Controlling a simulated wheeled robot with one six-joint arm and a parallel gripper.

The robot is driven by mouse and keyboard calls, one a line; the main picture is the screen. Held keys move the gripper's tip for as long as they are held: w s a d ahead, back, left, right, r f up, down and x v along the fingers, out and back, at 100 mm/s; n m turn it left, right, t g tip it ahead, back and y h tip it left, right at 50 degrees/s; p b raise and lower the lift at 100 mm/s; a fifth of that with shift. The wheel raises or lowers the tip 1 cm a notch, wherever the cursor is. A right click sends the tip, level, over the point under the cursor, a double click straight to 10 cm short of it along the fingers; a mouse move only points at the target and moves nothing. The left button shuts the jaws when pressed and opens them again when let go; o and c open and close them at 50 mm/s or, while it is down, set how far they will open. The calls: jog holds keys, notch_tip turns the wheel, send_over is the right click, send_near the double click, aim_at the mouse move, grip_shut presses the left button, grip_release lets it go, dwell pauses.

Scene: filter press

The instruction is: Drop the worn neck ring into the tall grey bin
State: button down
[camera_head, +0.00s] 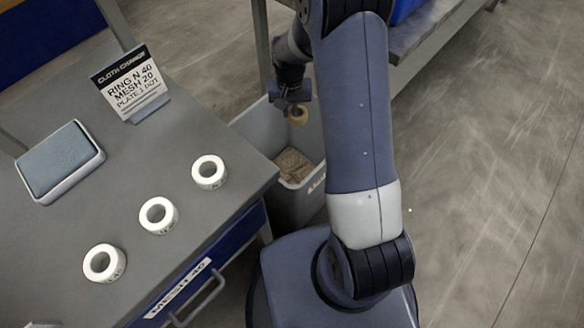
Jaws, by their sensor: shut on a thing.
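The worn neck ring (297,117) is a small tan-brown ring, hanging upright below my gripper (297,104). My gripper is shut on it. In this view the ring shows over the opening of the tall grey bin (250,124); I cannot tell its exact height above the rim. The bin stands on the floor beside the table, with a crumpled brown cloth-like thing (294,165) at its bottom. My arm hides the bin's right part.
Several white rings, such as one (208,172) near the edge, stand on the grey table (130,205). A sign (130,83) and a grey pad (58,160) are behind them. A shelf (425,35) is at the upper right. Open floor (490,190) lies right.

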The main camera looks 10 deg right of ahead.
aim_at(290, 121)
notch_tip(290, 121, down, 5)
jog(key=b, duration=0.3)
jog(key=c, duration=1.4)
grip_release()
notch_tip(290, 121, up, 11)
jog(key=shift+f+p, duration=0.1)
jog(key=shift+p, duration=0.95)
